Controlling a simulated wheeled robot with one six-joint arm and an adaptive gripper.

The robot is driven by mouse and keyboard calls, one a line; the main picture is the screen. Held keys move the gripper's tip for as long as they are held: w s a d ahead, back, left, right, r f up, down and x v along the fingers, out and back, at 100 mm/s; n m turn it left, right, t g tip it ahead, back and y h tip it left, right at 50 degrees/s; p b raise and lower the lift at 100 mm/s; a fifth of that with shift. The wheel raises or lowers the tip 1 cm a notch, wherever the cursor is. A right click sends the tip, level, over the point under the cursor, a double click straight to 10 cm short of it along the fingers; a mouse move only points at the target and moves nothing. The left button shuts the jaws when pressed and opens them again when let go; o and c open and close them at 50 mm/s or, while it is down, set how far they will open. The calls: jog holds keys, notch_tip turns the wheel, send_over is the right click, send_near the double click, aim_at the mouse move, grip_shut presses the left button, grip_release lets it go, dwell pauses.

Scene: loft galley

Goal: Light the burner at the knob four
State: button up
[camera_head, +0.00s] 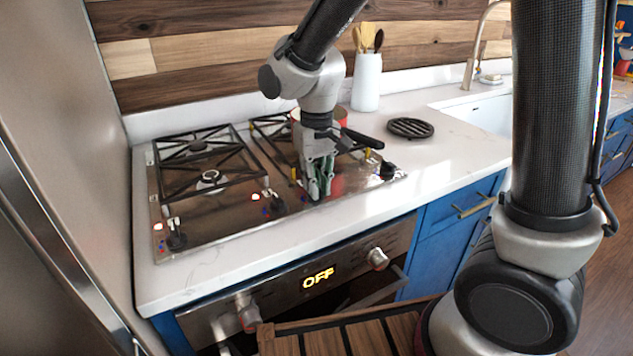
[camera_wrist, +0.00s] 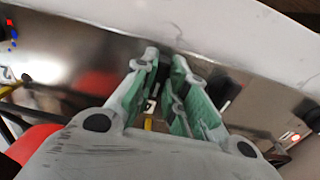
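The gas hob (camera_head: 225,228) has dark knobs along its front edge. I see a left knob (camera_head: 176,241), a second knob (camera_head: 277,205) and a right knob (camera_head: 388,170). No readable number marks knob four. My gripper (camera_head: 319,190) points down at the front of the hob, between the second knob and the right knob, and hides the surface there. In the wrist view its green-padded fingers (camera_wrist: 165,62) are close together, with a narrow dark gap between the tips. No flame shows on the visible left burner (camera_head: 209,178).
A red pot (camera_head: 337,112) with a dark handle stands behind my gripper. A black round trivet (camera_head: 410,128) and a white utensil crock (camera_head: 367,82) are on the counter. The oven display (camera_head: 318,278) reads OFF. The front counter strip (camera_head: 240,268) is clear.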

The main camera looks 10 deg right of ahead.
grip_shut()
jog(key=n, duration=0.5)
jog(key=shift+d+n, duration=0.1)
jog(key=shift+n, duration=0.2)
jog(key=n, duration=0.5)
jog(key=shift+w+n, duration=0.15)
jog(key=shift+n, duration=0.15)
jog(key=n, duration=0.5)
jog(key=shift+w, duration=0.1)
jog(key=n, duration=0.5)
jog(key=shift+w, duration=0.1)
jog(key=o, duration=0.8)
grip_release()
